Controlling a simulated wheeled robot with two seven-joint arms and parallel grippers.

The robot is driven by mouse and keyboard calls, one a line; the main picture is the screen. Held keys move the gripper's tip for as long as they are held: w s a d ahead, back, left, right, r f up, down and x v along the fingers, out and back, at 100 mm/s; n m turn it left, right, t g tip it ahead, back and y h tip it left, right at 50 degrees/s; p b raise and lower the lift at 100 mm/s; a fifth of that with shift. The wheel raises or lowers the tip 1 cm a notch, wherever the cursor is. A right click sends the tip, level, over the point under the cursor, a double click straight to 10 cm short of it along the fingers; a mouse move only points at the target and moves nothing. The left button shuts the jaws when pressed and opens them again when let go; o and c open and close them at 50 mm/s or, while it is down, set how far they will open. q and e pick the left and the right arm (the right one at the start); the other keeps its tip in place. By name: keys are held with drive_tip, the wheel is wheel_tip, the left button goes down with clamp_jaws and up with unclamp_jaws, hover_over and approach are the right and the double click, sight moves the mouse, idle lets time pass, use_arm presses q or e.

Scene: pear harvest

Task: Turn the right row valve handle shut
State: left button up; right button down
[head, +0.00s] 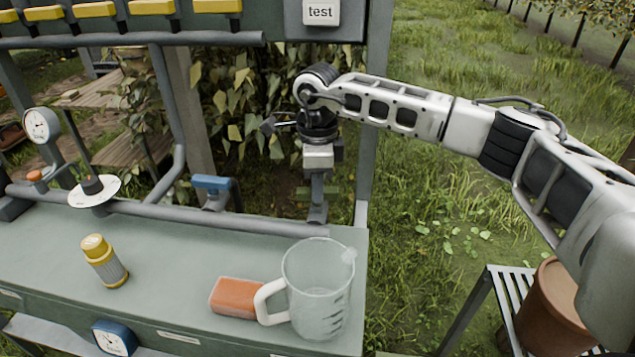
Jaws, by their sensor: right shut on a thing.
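My right gripper (317,188) reaches down at the right end of the pipe (260,224) along the back of the bench. It is shut on the right row valve handle (303,193), a small greenish bar mostly hidden by the fingers. The handle's exact angle is hard to tell. The valve body (318,213) shows just below the fingertips. To the left, another valve with a blue handle (211,182) stands on the same pipe, apart from my gripper. My left gripper is not in view.
A clear measuring jug (325,292) and an orange block (236,298) stand on the bench (185,258) in front of the valve. A yellow-capped bottle (105,262) is further left. A grey post (375,110) rises just right of my gripper. A "test" sign (320,13) hangs above.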

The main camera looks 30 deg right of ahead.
drive_tip(key=shift+r+m, duration=0.1)
drive_tip(key=shift+m, duration=0.9)
drive_tip(key=c, duration=1.3)
unclamp_jaws()
wheel_tip(320, 180, up, 16)
